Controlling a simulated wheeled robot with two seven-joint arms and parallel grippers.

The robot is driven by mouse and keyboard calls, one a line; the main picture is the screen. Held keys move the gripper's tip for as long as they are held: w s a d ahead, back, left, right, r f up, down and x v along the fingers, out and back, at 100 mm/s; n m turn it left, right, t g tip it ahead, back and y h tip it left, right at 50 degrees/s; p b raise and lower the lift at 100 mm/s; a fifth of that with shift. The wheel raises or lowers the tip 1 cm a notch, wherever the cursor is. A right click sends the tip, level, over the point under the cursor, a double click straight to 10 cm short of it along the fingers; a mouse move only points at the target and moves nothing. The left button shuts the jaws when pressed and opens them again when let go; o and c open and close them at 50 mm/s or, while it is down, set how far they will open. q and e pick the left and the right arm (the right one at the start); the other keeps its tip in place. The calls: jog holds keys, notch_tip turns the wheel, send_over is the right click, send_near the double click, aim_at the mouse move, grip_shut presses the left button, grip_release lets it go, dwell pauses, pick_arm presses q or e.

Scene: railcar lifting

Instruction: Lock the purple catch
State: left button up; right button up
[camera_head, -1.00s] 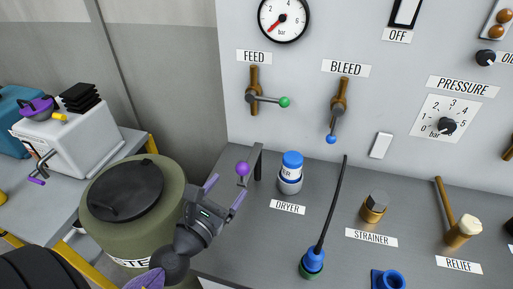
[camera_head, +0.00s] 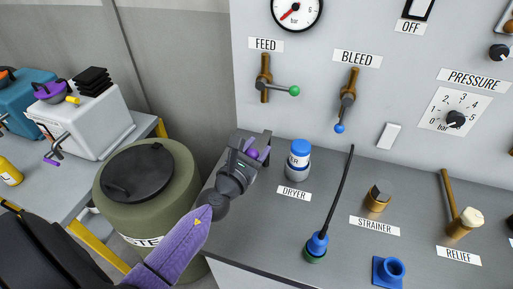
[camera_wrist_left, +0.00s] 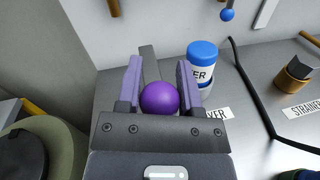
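The purple catch shows as a purple ball knob (camera_head: 252,154) by a grey bracket (camera_head: 267,139) on the bench, left of the dryer. My left gripper (camera_head: 258,152) reaches over the bench edge with its two fingers on either side of the knob. In the left wrist view the knob (camera_wrist_left: 160,98) sits between the fingers, close to the palm. The fingers look parted, with at most a thin gap beside the ball; contact is unclear. The gripper and knob hide most of the bracket. My right gripper is not in view.
The blue-capped dryer (camera_head: 299,160) stands just right of the gripper. A black cable (camera_head: 340,195) rises from a blue plug. The feed lever (camera_head: 280,88) is on the wall above. An olive drum (camera_head: 150,215) stands left of the bench.

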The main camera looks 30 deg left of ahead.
pick_arm(q)
grip_shut()
dwell(1.0)
